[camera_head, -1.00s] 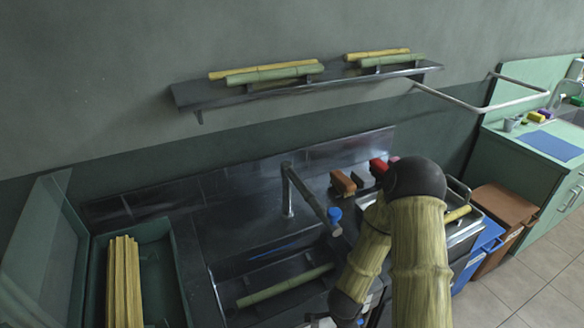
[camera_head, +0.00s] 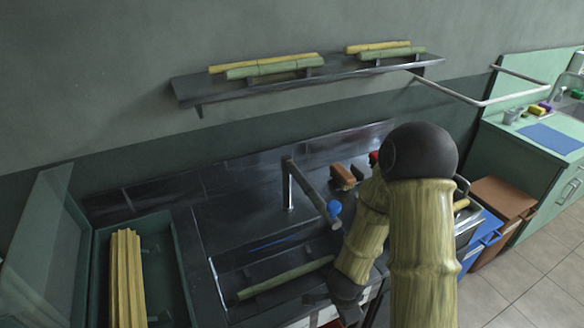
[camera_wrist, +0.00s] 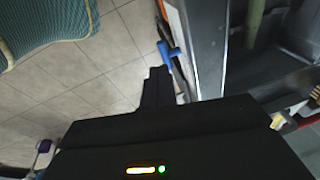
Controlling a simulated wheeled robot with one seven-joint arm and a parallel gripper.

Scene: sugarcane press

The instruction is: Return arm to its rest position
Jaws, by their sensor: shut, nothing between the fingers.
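My gripper (camera_wrist: 157,88) shows in the wrist view with its dark fingers together and nothing between them. It hangs over the tiled floor, beside the metal edge of the counter. In the head view my arm, with its black elbow and bamboo-patterned links, is folded at the right of the dark sink counter (camera_head: 240,215). A green cane piece (camera_head: 285,278) lies in the basin of the counter, apart from my arm.
A wall shelf (camera_head: 330,76) holds several cane pieces. A tray (camera_head: 165,262) at left holds yellow cane strips (camera_head: 126,280). A faucet (camera_head: 289,185) and brown brushes (camera_head: 343,177) stand near my arm. Blue (camera_head: 482,235) and brown bins (camera_head: 500,197) are at right. Floor is clear beyond.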

